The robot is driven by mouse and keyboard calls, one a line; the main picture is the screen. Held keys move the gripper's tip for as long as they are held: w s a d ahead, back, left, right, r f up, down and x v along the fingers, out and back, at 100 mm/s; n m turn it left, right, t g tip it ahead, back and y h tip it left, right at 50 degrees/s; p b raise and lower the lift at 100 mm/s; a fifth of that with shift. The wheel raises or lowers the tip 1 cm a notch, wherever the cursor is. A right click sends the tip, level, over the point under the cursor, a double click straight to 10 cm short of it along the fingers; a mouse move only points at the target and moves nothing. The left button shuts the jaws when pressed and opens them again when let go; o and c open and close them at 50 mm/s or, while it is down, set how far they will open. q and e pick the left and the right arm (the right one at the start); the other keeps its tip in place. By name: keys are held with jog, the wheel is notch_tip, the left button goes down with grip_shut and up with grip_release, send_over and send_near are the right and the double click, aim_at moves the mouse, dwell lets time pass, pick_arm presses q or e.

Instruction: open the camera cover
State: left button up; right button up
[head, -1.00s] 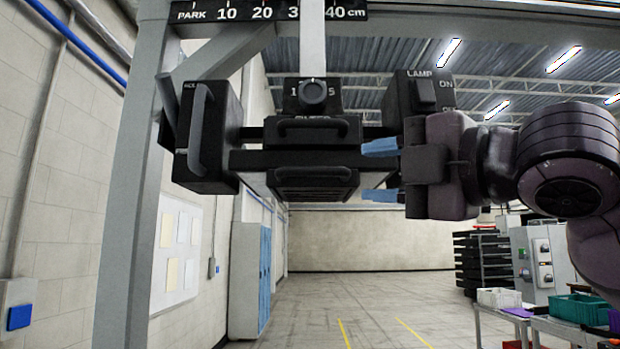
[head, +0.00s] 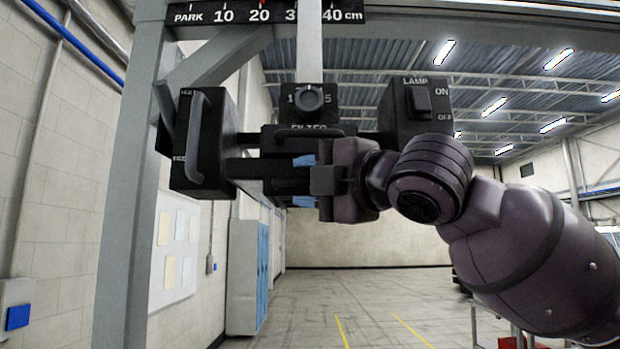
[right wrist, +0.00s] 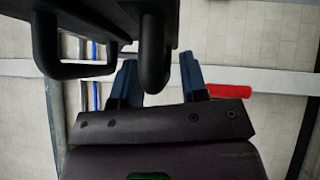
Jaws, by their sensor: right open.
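A black camera unit hangs from a pale post under the beam. Its lower black block (head: 250,172), which carried a horizontal handle in the earlier view, is now mostly behind my right gripper (head: 303,181). No part is legibly marked as the cover. The gripper points left, with its blue fingers apart, one above the other, in front of that block. In the right wrist view the fingers of my right gripper (right wrist: 159,82) are open, and the end of a dark handle bar (right wrist: 156,55) shows between them; contact cannot be told. My left gripper is out of view.
A black box with an upright handle (head: 196,138) is at the left. A filter part (head: 300,133), a dial (head: 310,97) and a lamp switch box (head: 418,108) crowd around my gripper. A grey upright (head: 135,200) stands at the left. The floor below is clear.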

jog(key=shift+w, duration=0.1)
grip_shut()
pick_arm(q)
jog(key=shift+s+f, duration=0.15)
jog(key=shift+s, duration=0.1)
